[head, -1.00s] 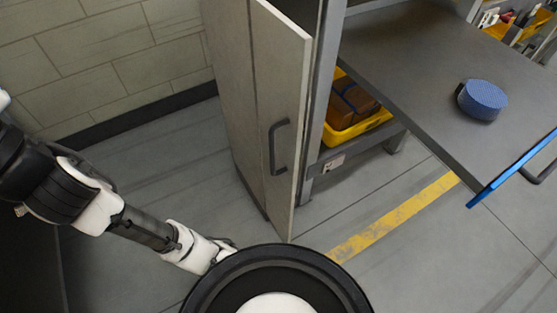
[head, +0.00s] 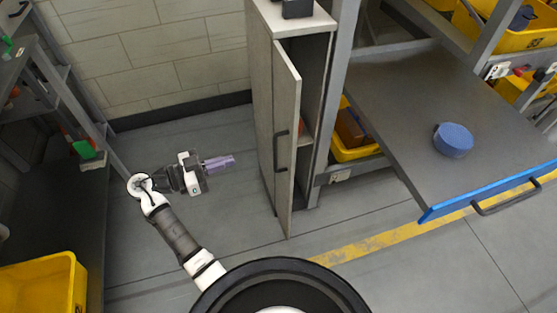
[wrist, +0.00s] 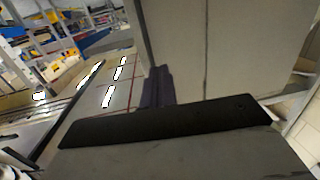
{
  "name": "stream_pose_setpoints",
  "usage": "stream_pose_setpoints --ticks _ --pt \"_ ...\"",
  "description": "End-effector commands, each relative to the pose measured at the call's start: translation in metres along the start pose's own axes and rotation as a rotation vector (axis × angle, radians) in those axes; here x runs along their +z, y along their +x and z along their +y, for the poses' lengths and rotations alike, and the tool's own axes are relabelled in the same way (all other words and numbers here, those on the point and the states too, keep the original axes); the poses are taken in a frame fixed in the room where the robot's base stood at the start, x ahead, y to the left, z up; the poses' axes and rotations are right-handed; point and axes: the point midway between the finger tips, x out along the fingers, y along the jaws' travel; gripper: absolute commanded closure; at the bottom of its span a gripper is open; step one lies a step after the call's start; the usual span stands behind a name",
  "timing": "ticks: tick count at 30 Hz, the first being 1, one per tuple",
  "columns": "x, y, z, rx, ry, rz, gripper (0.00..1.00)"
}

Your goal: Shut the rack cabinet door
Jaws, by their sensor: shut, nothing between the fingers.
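The rack cabinet (head: 259,110) is a narrow grey cabinet in the middle of the head view. Its door (head: 287,130) stands partly open, swung out towards me, with a dark bar handle (head: 281,152) on its face. A dark gap shows between the door and the cabinet's right side. My gripper (head: 232,161) is shut and empty, to the left of the cabinet and apart from it, with its purple-grey fingers pointing right. In the wrist view the fingers (wrist: 157,88) show in front of a large pale panel (wrist: 200,45).
A grey pull-out shelf (head: 420,120) with a blue edge juts out on the right and holds a blue round object (head: 453,140). A yellow bin (head: 350,150) sits beneath it. A dark rack (head: 85,200) and another yellow bin (head: 40,290) stand at left. Floor between is clear.

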Motion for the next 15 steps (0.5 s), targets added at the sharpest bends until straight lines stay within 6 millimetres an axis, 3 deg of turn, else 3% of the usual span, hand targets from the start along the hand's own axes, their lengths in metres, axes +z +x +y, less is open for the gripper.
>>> stream_pose_setpoints --ticks 4,15 --pt "0.002 0.004 0.023 0.120 0.031 0.050 1.00" --pt "0.000 0.024 0.029 0.140 0.038 0.058 1.00"
